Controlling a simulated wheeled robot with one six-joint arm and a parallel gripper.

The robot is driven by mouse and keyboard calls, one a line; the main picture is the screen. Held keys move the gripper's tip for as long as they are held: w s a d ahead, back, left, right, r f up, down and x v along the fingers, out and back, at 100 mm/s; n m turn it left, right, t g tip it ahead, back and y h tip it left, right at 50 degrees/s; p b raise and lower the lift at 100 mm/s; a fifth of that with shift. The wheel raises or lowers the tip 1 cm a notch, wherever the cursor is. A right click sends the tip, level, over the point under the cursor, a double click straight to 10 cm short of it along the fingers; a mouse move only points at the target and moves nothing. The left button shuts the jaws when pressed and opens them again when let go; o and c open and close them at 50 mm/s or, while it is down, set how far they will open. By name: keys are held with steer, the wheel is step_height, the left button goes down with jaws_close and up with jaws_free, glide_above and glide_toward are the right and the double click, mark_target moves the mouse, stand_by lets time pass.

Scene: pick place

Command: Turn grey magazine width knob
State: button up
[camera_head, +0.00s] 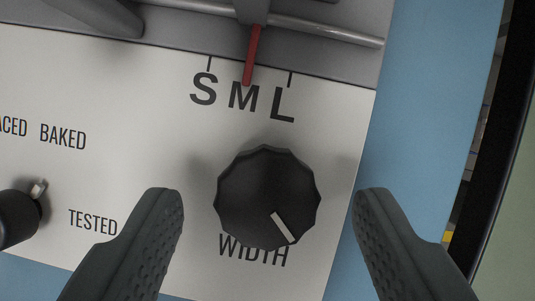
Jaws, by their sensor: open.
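The width knob (262,190) is a black, many-sided knob on a white panel, above the printed word WIDTH, which it partly covers. Its white mark points down and to the right. Above it, the letters S, M and L are printed, and a red pointer (252,55) ends at M. My gripper (268,205) is open, with one dark textured finger to the left of the knob and one to the right. Neither finger appears to touch the knob.
Another black knob or switch (16,220) sits at the left edge, near the word TESTED. A grey rail (310,30) runs along the top of the white panel (120,180). A blue surface (428,90) borders it on the right, beside a dark upright edge (500,150).

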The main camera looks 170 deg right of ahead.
steer(key=shift+w+a+f, duration=0.1)
steer(key=shift+w+f, duration=0.15)
steer(key=shift+f, duration=0.35)
steer(key=shift+c, duration=0.5)
steer(key=c, duration=0.9)
